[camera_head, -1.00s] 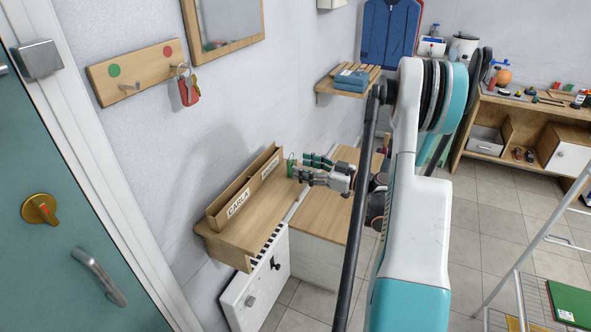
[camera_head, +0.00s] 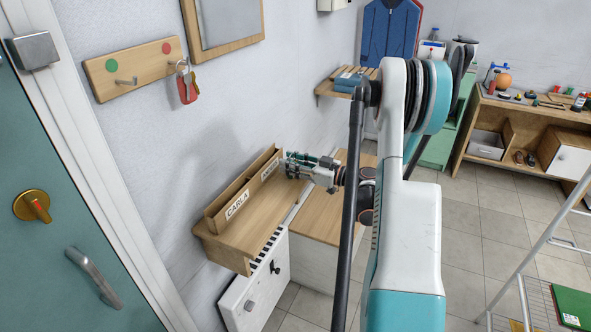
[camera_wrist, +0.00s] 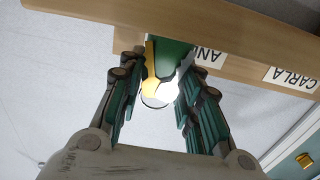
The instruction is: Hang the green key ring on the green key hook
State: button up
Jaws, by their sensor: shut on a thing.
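My gripper (camera_head: 288,164) is at the right end of the wooden letter rack in the head view. In the wrist view, its fingers (camera_wrist: 158,92) are closed around the green key ring (camera_wrist: 172,52), whose green tag, yellow key and metal ring show between them. The tag is close to the rack; I cannot tell whether they touch. The key ring is hidden in the head view.
A red key ring (camera_head: 187,88) hangs on the board's other hook, by a red dot. The letter rack (camera_head: 214,222), labelled CARLA and another name, stands on a wall shelf (camera_head: 232,248). A mirror hangs above. A teal door (camera_head: 70,220) stands at left.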

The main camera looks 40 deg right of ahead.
notch_tip(320, 180, up, 20)
jog(key=p, duration=0.7)
jog(key=shift+a+r, duration=0.1)
dwell(0.4)
